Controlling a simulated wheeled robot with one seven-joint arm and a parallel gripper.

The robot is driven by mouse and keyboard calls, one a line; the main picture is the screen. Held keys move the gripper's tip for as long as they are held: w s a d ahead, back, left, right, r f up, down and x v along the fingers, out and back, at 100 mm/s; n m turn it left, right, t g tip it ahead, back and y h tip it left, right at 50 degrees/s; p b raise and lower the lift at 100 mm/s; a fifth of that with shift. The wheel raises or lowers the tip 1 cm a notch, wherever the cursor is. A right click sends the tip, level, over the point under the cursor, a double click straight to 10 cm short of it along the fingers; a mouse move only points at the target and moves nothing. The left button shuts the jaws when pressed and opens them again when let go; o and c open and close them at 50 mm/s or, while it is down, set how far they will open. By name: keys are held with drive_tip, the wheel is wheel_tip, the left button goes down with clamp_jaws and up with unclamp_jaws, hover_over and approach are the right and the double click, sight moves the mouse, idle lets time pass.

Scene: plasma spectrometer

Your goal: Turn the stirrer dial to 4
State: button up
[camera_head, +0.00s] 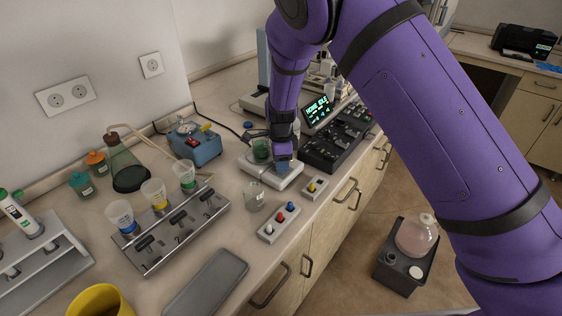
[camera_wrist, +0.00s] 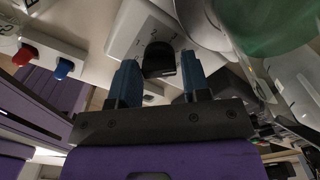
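The stirrer (camera_head: 258,171) is a low white box on the bench, with a beaker of green liquid (camera_head: 261,148) on it. My gripper (camera_wrist: 158,66) has two blue fingers spread apart, one to each side of the dial. I cannot tell whether either finger touches it. In the head view my gripper (camera_head: 283,162) is at the front of the stirrer and hides the dial.
A black instrument (camera_head: 335,140) with a lit display stands right of the stirrer. A small clear beaker (camera_head: 254,196), a box with red and blue buttons (camera_head: 278,222) and a yellow-button box (camera_head: 315,187) are close in front. A blue device (camera_head: 194,143) stands behind left.

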wheel_tip(320, 180, up, 11)
idle(0.8)
drive_tip(key=shift+f, duration=0.1)
drive_tip(key=s+d+r+n+t+y, duration=0.1)
drive_tip(key=s+d+r+n, duration=0.3)
drive_tip(key=s+d+r, duration=0.5)
drive_tip(key=s+d+r+n+t+y, duration=0.1)
drive_tip(key=s+d+r+n, duration=0.3)
drive_tip(key=d+r, duration=0.75)
drive_tip(key=s+d+r+n+t, duration=0.1)
drive_tip(key=s+d+n, duration=0.2)
drive_tip(key=s, duration=0.4)
drive_tip(key=s+d+r+n+t+h, duration=0.1)
drive_tip(key=s+d+r+n, duration=0.1)
drive_tip(key=s, duration=0.5)
drive_tip(key=s+d+r+n+t+h, duration=0.1)
drive_tip(key=s+d+n, duration=0.2)
drive_tip(key=s, duration=0.5)
drive_tip(key=shift+d+r+n, duration=0.25)
drive_tip(key=shift+d+n, duration=0.05)
drive_tip(key=shift+d, duration=0.25)
